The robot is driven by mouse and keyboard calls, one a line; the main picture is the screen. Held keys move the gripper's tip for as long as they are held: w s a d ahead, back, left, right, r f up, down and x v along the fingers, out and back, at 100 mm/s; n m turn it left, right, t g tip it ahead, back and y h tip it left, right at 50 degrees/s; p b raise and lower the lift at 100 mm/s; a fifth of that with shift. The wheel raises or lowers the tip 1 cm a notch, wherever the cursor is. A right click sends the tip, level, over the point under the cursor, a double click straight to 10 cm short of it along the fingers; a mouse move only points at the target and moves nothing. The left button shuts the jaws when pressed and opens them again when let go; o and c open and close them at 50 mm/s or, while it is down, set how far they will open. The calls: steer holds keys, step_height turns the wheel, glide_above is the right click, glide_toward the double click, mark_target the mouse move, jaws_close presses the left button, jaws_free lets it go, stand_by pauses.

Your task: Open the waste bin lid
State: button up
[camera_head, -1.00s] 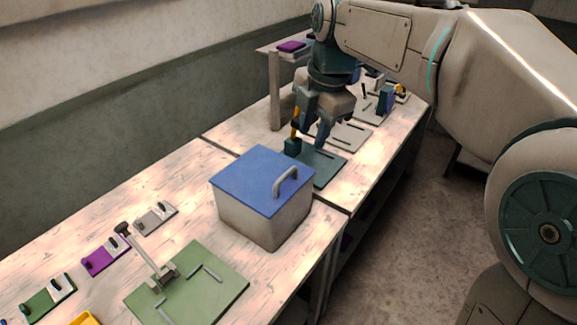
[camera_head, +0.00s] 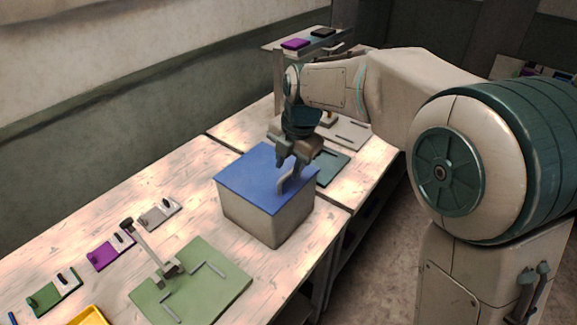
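The waste bin is a light grey box (camera_head: 262,222) with a flat blue lid (camera_head: 248,177), standing on the workbench. The lid lies flat and closed on the box. A grey bar handle (camera_head: 284,184) stands up near the lid's right side. My gripper (camera_head: 289,176) points down over the right part of the lid, with its fingers at the handle. The fingers partly hide the handle. I cannot tell whether they touch it or have closed on it.
A green board (camera_head: 192,284) with a lever press stands left of the bin. Purple, green and grey dies lie along the left bench. A dark green plate (camera_head: 332,166) lies right of the bin. A raised shelf (camera_head: 272,47) stands behind.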

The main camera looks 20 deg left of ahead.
steer(key=shift+a+f, duration=0.15)
steer(key=shift+f, duration=0.7)
jaws_close()
